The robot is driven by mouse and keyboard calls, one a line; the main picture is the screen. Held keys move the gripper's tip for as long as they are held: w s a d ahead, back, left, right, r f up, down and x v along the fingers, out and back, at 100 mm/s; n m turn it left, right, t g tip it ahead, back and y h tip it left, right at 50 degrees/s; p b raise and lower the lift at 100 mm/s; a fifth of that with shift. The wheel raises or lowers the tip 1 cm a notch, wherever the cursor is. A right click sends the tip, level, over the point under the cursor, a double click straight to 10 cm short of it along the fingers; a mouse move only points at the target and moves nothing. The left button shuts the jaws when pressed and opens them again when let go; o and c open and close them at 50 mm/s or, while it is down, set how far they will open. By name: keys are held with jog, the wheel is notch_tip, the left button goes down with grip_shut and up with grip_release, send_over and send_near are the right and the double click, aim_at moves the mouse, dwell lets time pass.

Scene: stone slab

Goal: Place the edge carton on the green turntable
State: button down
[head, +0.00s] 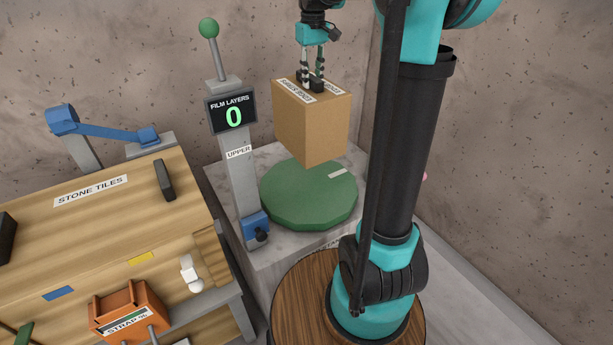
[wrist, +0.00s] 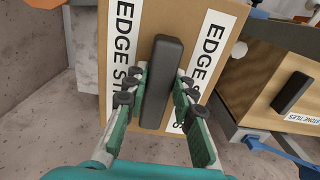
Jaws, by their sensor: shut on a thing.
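The edge carton (head: 308,130) is a brown cardboard box with white labels on its top. It hangs above the green turntable (head: 300,205), a flat many-sided disc on a grey stone slab. My gripper (head: 315,84) is above the carton and shut on the black handle on its top. In the wrist view my gripper (wrist: 155,100) has its fingers on either side of that handle, and labels on the carton (wrist: 185,15) begin with "EDGE". The carton's underside is hidden, and its lower corner overlaps the far part of the turntable in the head view.
A grey post with a "FILM LAYERS 0" display (head: 232,112) and a green knob stands left of the turntable. A wooden crate labelled "STONE TILES" (head: 130,215) is at left. An orange strap box (head: 128,310) is in front. Stone-like walls rise behind.

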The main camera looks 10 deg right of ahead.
jog(key=shift+w+f, duration=0.2)
jog(key=shift+w, duration=0.05)
notch_tip(320, 180, down, 20)
jog(key=shift+r, duration=0.2)
dwell(0.4)
jog(key=c, duration=1.3)
grip_release()
jog(key=shift+f, duration=0.1)
jog(key=shift+o, duration=0.2)
notch_tip(320, 180, up, 12)
jog(key=s+d+f+m+t, duration=0.1)
jog(key=s+f+m+t, duration=0.1)
jog(key=s+f, duration=0.6)
jog(key=s+d+f+m+t, duration=0.2)
jog(key=s+f, duration=0.6)
jog(key=s, duration=0.9)
jog(key=shift+s+d+f, duration=0.3)
jog(key=shift+s, duration=0.1)
